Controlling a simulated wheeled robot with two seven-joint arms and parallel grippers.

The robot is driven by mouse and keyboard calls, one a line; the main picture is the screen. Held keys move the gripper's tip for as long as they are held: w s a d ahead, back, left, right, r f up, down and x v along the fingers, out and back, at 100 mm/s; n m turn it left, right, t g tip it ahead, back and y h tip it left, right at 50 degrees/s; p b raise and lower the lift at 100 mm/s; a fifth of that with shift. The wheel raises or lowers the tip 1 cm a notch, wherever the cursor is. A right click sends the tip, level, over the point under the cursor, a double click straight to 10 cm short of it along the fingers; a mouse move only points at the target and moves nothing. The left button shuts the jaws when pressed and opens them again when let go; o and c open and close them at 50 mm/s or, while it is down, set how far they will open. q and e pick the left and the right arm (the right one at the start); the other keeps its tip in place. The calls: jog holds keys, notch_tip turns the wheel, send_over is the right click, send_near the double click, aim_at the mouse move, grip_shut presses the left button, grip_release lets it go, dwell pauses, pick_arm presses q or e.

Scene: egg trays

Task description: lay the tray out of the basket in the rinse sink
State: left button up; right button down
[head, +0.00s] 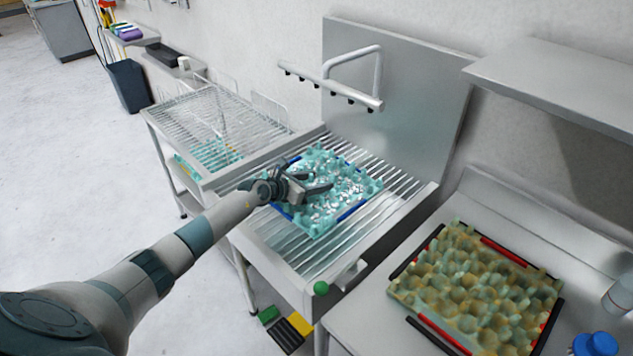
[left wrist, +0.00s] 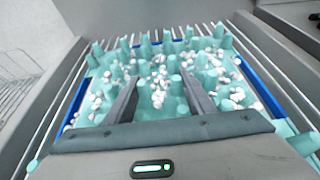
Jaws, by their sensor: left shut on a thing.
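A teal egg tray (head: 362,192) with raised pegs and white foam bits lies over the slatted bars of the steel rinse sink (head: 405,180). It fills much of the left wrist view (left wrist: 160,110). Blue edging (head: 352,210) shows along its sides; how it joins the tray is unclear. My left gripper (head: 322,182) reaches over the tray from the left and is shut on it. In the left wrist view its two fingers (left wrist: 159,78) stand apart among the pegs, and the exact grip is hard to see. My right gripper is out of view.
A spray bar (head: 330,85) hangs above the sink's far side. A wire drying rack (head: 205,125) stands left of it. A dirty yellowish tray (head: 475,290) lies on the right counter between red and black strips. A shelf (head: 560,85) juts out above that counter.

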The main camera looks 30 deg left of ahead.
pick_arm(q)
jog(key=shift+f, duration=0.1)
jog(key=o, duration=1.4)
jog(key=shift+o, duration=0.2)
jog(key=shift+r, duration=0.2)
jog(key=v, duration=1.2)
jog(key=shift+s, duration=0.1)
jog(key=shift+f, duration=0.1)
